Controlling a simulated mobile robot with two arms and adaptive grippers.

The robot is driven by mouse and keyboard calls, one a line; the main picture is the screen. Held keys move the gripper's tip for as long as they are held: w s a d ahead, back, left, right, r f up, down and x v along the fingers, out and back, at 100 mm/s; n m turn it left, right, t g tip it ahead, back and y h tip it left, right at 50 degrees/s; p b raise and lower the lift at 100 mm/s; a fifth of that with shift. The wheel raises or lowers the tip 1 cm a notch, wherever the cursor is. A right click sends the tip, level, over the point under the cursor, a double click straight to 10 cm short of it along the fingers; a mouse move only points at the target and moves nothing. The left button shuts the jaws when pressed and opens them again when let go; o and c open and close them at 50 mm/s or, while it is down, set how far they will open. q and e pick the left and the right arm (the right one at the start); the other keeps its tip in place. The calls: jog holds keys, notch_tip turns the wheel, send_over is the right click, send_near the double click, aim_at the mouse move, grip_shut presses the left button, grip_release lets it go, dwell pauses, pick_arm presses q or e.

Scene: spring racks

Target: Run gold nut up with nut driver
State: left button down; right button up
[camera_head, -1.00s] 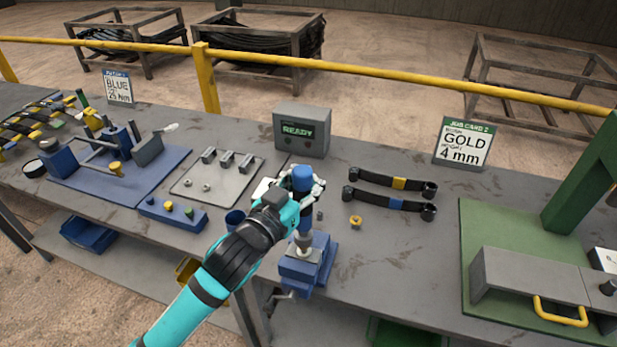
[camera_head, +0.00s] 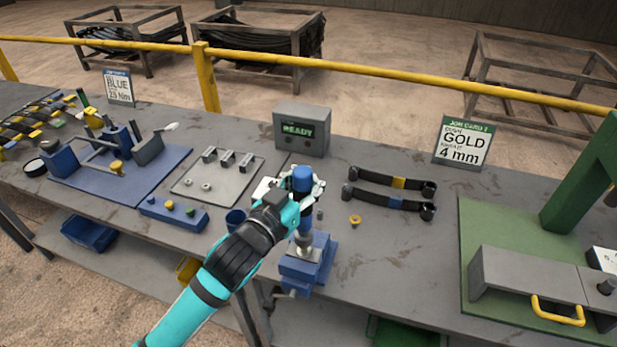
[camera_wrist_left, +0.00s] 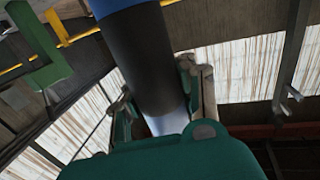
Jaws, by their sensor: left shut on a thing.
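My left gripper (camera_head: 302,192) is shut around the nut driver (camera_head: 302,177), which stands upright with its blue handle end up. In the left wrist view the driver's dark shaft (camera_wrist_left: 150,60) runs between the fingers. The driver's lower end is over the blue vise (camera_head: 305,268) at the bench's front edge. Whether a nut sits at its tip is hidden. A small gold ring-shaped piece (camera_head: 355,219) lies on the bench to the right of the driver. My right gripper is out of view.
Two black straps (camera_head: 380,179) with end fittings lie to the right. A grey READY box (camera_head: 303,127) and a GOLD 4 mm card (camera_head: 463,142) stand behind. A grey plate (camera_head: 215,182) and blue nut holder (camera_head: 172,214) are to the left. A green press station (camera_head: 480,225) is at right.

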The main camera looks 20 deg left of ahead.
pick_arm(q)
jog(key=shift+r, duration=0.15)
dwell(0.7)
jog(key=c, duration=2)
grip_release()
grip_shut()
jog(key=shift+f, duration=0.85)
jog(key=shift+s+f+b, duration=0.1)
jog(key=shift+f+b, duration=0.55)
jog(key=shift+f, duration=0.65)
dwell(0.6)
